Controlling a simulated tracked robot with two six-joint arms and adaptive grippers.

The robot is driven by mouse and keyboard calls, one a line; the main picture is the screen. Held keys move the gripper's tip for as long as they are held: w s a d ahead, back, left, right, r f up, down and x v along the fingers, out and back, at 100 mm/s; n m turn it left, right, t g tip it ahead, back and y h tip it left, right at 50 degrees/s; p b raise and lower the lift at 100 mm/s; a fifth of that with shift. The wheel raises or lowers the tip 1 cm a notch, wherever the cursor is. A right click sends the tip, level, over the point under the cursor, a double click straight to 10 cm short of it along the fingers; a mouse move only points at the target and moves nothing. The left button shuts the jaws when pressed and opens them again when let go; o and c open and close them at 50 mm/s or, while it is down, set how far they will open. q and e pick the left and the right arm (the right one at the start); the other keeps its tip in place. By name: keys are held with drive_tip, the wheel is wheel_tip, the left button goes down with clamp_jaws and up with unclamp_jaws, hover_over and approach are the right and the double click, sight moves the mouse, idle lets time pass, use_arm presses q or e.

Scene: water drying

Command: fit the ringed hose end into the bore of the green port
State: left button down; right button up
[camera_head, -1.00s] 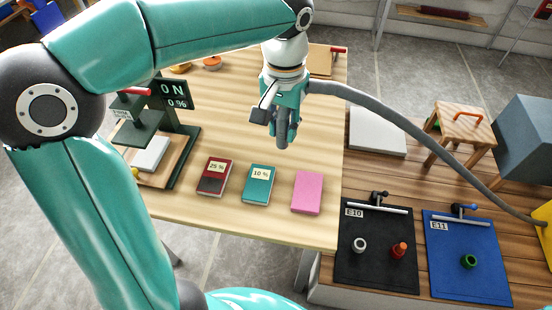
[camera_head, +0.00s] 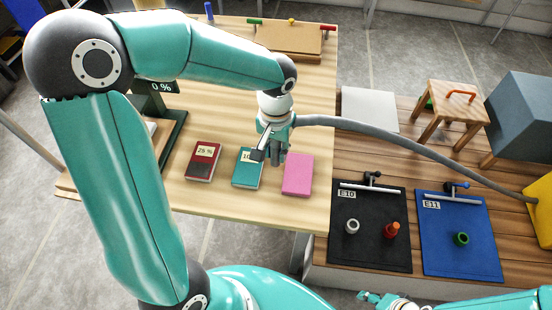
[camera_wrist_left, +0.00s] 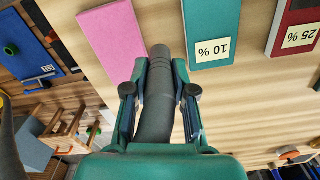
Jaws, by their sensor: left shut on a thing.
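My left gripper (camera_head: 275,150) is shut on the grey hose (camera_head: 400,138) near its end, above the wooden table beside the teal and pink blocks. In the left wrist view, the hose end (camera_wrist_left: 160,62) sticks out past the two fingers (camera_wrist_left: 156,92); its rings are hard to make out. The hose runs right to a yellow block (camera_head: 541,210). The green port (camera_head: 461,239) stands on the blue E11 board (camera_head: 462,262), well right of the gripper. My right gripper (camera_head: 372,299) shows only partly at the bottom edge; its jaw state is unclear.
The black E10 board (camera_head: 368,255) beside the blue one bears a white ring-shaped port (camera_head: 352,227) and a red-orange one (camera_head: 391,230). A wooden stool (camera_head: 455,105) and a white slab (camera_head: 369,108) stand behind. A red block (camera_head: 203,160), teal block (camera_head: 247,168) and pink block (camera_head: 298,175) lie on the table.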

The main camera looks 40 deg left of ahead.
sight(276, 161)
use_arm(q)
drive_tip(key=shift+f, duration=2.1)
drive_tip(key=shift+f, duration=0.1)
drive_tip(key=c, duration=1)
unclamp_jaws()
drive_tip(key=shift+o, duration=0.2)
